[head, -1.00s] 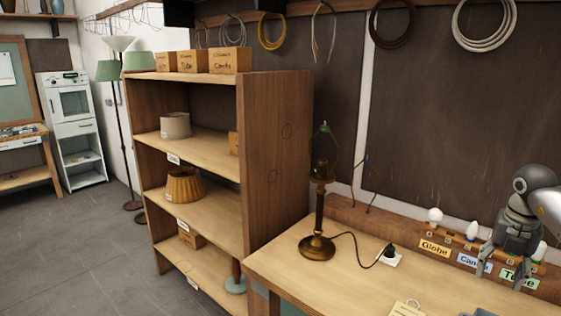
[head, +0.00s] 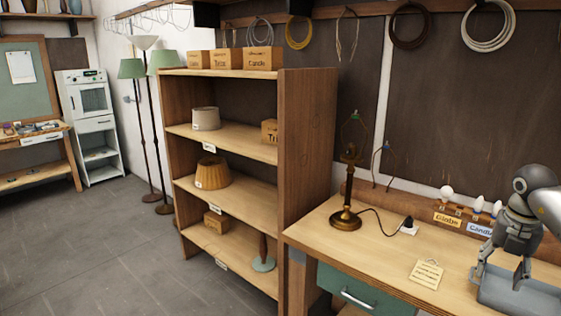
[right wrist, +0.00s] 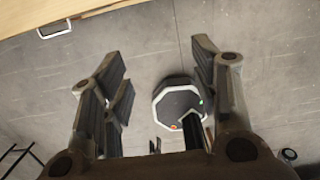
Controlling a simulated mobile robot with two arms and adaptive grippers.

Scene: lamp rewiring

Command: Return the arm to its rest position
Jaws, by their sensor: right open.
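My right gripper (head: 497,276) is at the right edge of the head view, pointing down in front of the bulb rack and over the grey tray. It is open. In the right wrist view its two fingers (right wrist: 160,85) stand wide apart with nothing between them, and the floor shows beyond. My left gripper is not in view. A brass lamp (head: 349,185) without a shade stands upright on the workbench, left of the gripper and apart from it. Its cord runs to a black plug at a white outlet (head: 409,227).
A grey tray (head: 525,296) lies on the bench (head: 385,265) at the right. Bulbs stand behind labels reading Globe (head: 447,219) and Candle. A note (head: 427,273) lies near the front edge. A wooden shelf unit (head: 307,160) with shades and boxes stands left of the bench; open floor lies beyond.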

